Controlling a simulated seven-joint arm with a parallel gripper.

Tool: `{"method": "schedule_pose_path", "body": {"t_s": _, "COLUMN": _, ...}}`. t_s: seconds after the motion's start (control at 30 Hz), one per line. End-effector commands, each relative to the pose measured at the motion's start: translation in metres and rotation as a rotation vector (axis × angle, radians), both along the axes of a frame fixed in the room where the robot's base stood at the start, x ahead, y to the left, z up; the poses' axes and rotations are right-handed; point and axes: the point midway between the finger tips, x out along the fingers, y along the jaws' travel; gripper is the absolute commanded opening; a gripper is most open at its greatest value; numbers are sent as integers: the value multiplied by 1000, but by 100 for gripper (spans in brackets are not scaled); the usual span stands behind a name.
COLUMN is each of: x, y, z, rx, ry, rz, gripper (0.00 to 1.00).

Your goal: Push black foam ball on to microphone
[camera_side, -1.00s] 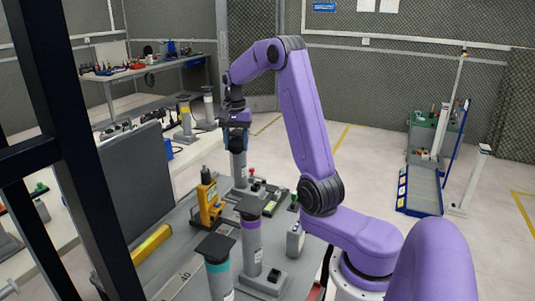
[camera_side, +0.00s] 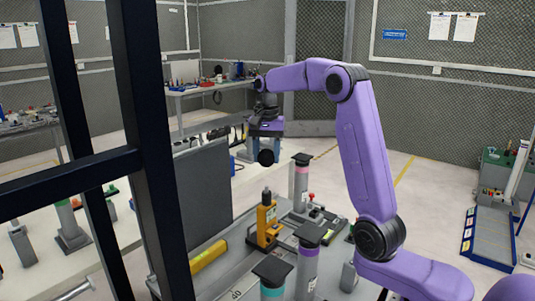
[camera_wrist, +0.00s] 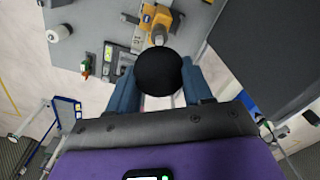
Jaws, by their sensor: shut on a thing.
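The black foam ball (camera_side: 266,157) is held in the air between the blue fingers of my gripper (camera_side: 266,148). It also shows in the wrist view (camera_wrist: 158,71), with my gripper's fingers (camera_wrist: 160,85) pressed on it from both sides. A yellow stand (camera_side: 264,228) on the grey table holds an upright piece with a dark tip, which looks like the microphone (camera_side: 266,197). The ball is well above this piece and apart from it. In the wrist view, the microphone's tip (camera_wrist: 159,35) shows just beyond the ball, which may hide part of it.
Posts with dark square tops and pink (camera_side: 301,180), purple (camera_side: 308,265) and teal (camera_side: 272,282) bands stand on the table. A dark grey upright panel (camera_side: 203,195) is left of the stand. A yellow bar (camera_side: 208,256) lies in front of the panel. A black frame (camera_side: 150,130) crosses the side view.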

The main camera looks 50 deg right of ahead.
Motion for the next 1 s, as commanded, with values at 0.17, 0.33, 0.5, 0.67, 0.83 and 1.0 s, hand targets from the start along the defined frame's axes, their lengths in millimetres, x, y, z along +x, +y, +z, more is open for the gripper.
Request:
{"method": "schedule_pose_path", "body": {"t_s": 0.17, "x": 0, "y": 0, "z": -12, "rx": 2, "ry": 3, "rz": 0, "gripper": 22}}
{"method": "schedule_pose_path", "body": {"t_s": 0.33, "x": -1, "y": 0, "z": -27, "rx": 1, "ry": 3, "rz": 0, "gripper": 22}}
{"method": "schedule_pose_path", "body": {"t_s": 0.5, "x": 0, "y": 0, "z": -40, "rx": 1, "ry": 3, "rz": 0, "gripper": 22}}
{"method": "schedule_pose_path", "body": {"t_s": 0.67, "x": 0, "y": 0, "z": -50, "rx": 1, "ry": 3, "rz": 0, "gripper": 22}}
{"method": "schedule_pose_path", "body": {"t_s": 0.83, "x": 0, "y": 0, "z": -56, "rx": 0, "ry": 1, "rz": 0, "gripper": 22}}
{"method": "schedule_pose_path", "body": {"t_s": 1.0, "x": 0, "y": 0, "z": -57, "rx": 0, "ry": 1, "rz": 0, "gripper": 22}}
